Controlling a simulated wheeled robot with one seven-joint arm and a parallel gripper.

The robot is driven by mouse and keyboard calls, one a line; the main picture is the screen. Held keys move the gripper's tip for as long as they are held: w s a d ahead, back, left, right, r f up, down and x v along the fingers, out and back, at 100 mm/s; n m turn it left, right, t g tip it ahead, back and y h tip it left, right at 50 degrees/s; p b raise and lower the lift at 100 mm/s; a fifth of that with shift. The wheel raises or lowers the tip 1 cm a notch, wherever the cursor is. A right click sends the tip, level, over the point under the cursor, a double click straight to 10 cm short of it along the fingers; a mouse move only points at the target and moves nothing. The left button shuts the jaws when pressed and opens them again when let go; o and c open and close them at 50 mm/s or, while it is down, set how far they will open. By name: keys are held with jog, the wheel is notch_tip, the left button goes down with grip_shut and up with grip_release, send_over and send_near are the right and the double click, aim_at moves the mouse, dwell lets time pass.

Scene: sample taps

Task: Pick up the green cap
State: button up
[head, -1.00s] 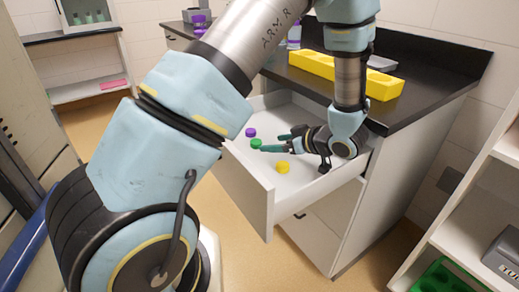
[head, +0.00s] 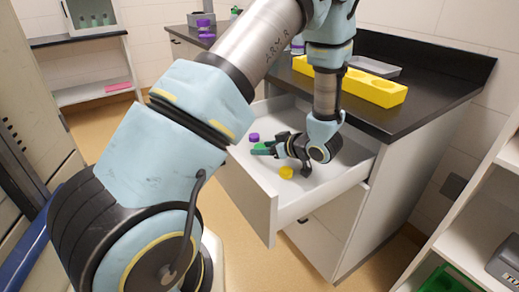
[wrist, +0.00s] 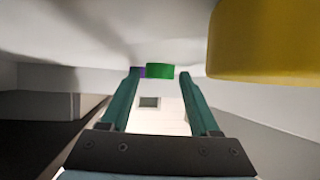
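The green cap (head: 260,146) lies in the open white drawer, partly hidden by my fingers in the head view. In the wrist view, the green cap (wrist: 160,71) shows in the gap between my two green fingertips. My gripper (head: 262,149) is low in the drawer, pointing left.
A purple cap (head: 253,137) lies just behind the green one. A yellow cap (head: 286,172) lies nearer the drawer front and looms large in the wrist view (wrist: 265,40). The drawer's walls (head: 312,205) surround the gripper. A yellow rack (head: 372,90) stands on the black counter.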

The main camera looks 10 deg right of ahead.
grip_shut()
jog(key=shift+r, duration=0.1)
dwell(0.3)
